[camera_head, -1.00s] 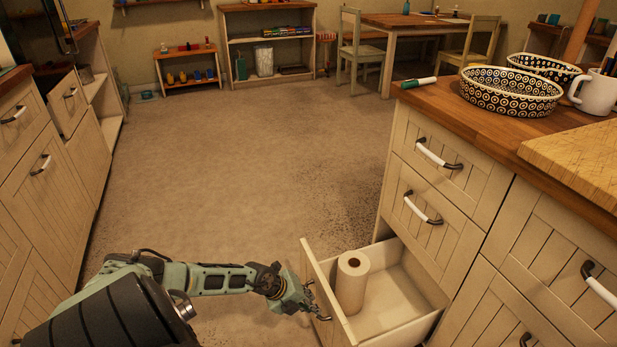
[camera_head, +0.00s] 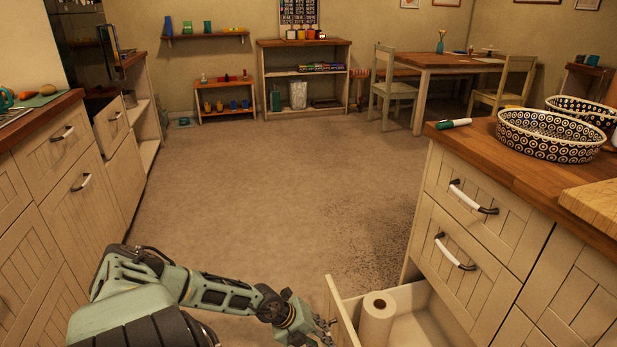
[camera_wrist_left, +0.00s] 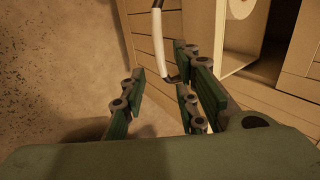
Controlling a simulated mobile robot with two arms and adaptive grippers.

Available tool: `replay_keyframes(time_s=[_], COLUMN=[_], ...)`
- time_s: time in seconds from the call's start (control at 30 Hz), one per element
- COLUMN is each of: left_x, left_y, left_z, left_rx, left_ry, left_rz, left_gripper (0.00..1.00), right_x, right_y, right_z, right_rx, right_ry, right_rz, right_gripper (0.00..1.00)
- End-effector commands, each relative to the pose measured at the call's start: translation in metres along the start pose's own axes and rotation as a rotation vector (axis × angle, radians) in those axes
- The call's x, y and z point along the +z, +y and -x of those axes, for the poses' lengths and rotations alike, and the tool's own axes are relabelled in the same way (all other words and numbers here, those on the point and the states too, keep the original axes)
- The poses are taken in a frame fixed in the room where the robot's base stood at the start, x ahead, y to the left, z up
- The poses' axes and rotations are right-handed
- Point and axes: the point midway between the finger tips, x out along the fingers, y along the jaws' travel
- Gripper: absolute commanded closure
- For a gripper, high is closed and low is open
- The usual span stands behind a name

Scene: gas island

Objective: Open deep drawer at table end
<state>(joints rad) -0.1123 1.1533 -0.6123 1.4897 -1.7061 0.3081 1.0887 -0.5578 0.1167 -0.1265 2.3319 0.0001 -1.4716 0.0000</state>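The deep bottom drawer (camera_head: 342,312) at the end of the right-hand counter is pulled out, and its inside shows. A white paper roll (camera_head: 377,320) stands upright in it, partly cut off by the lower picture edge. My left gripper (camera_head: 322,328) is just outside the drawer front, close to its handle. In the left wrist view, my left gripper (camera_wrist_left: 158,85) is open, its green fingers apart. The white drawer handle (camera_wrist_left: 158,42) lies ahead, its dark lower end near the right finger; I cannot tell if they touch. My right gripper is not in view.
Two closed drawers with white handles (camera_head: 470,197) sit above the open one. The countertop holds a patterned dish (camera_head: 550,136) and a green marker (camera_head: 454,124). Cabinets (camera_head: 75,190) line the left side. The floor (camera_head: 270,200) between is clear.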

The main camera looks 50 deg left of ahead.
Motion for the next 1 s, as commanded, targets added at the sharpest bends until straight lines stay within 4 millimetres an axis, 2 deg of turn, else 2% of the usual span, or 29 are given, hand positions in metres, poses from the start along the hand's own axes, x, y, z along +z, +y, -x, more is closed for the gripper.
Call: replay_keyframes(time_s=[0.03,0.2,0.4,1.0], left_x=[0.001,0.001,0.0,0.0], left_y=[0.003,0.002,0.001,0.001], left_z=[0.011,0.037,0.054,0.057], left_rx=[0.005,0.004,0.003,0.001], left_ry=[-0.001,-0.001,0.0,0.0], left_rz=[-0.005,-0.004,-0.002,0.0], left_gripper=[0.72,0.72,0.72,0.72], right_x=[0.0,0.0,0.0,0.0], right_y=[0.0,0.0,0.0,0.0], right_z=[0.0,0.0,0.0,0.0], right_rx=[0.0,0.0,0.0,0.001], right_ry=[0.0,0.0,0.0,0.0], right_rz=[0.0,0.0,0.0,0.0], right_gripper=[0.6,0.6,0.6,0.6])
